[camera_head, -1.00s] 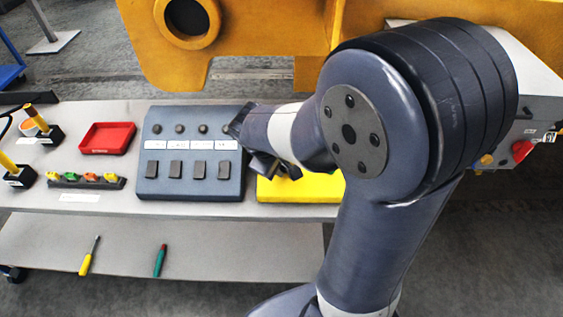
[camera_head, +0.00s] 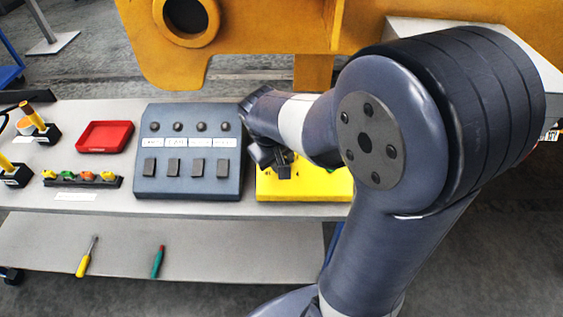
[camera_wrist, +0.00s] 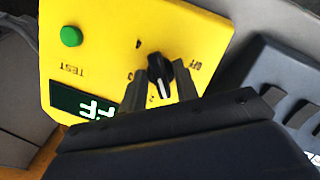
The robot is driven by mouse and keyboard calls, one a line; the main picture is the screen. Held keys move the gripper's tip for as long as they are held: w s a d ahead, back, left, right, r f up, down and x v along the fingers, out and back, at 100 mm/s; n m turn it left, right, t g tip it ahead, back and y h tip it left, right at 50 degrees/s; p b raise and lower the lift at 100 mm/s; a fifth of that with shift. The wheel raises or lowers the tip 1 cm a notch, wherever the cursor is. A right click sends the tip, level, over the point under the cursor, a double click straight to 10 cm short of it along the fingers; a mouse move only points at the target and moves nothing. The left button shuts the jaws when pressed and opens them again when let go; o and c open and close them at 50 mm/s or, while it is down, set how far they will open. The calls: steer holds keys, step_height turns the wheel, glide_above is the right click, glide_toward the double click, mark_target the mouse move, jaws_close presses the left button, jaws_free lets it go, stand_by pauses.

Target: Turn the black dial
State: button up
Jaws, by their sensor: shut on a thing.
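The black dial (camera_wrist: 157,68) sits on a yellow box (camera_wrist: 100,22) in the wrist view. Its white mark points toward the bottom of the picture, near the small digits there. The OFF label is to its right. My gripper (camera_wrist: 160,80) has one finger on each side of the dial and is shut on it. A lit green display on the box is partly hidden by a finger; "FF"-like characters show upside down. In the head view my gripper (camera_head: 273,163) is over the yellow box (camera_head: 305,188), and the dial cannot be made out there.
A grey-blue panel (camera_head: 190,190) with knobs and switches stands just left of the yellow box. A green button (camera_wrist: 71,36) is on the box near TEST. A red tray (camera_head: 104,136) and a row of coloured pieces (camera_head: 82,179) lie farther left on the bench.

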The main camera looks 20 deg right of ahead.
steer(key=m+b, duration=0.1)
steer(key=m, duration=0.2)
steer(key=m+y, duration=0.1)
steer(key=m, duration=0.2)
steer(key=shift+d+r+y+b, duration=0.1)
steer(key=shift+y+b, duration=0.2)
steer(key=shift+b, duration=0.1)
steer(key=shift+m, duration=0.3)
steer(key=o, duration=0.6)
steer(key=d+v, duration=0.1)
steer(key=v, duration=0.9)
steer(key=shift+s+a+r, duration=0.15)
steer(key=shift+a+r, duration=0.25)
steer(key=shift+a, duration=0.05)
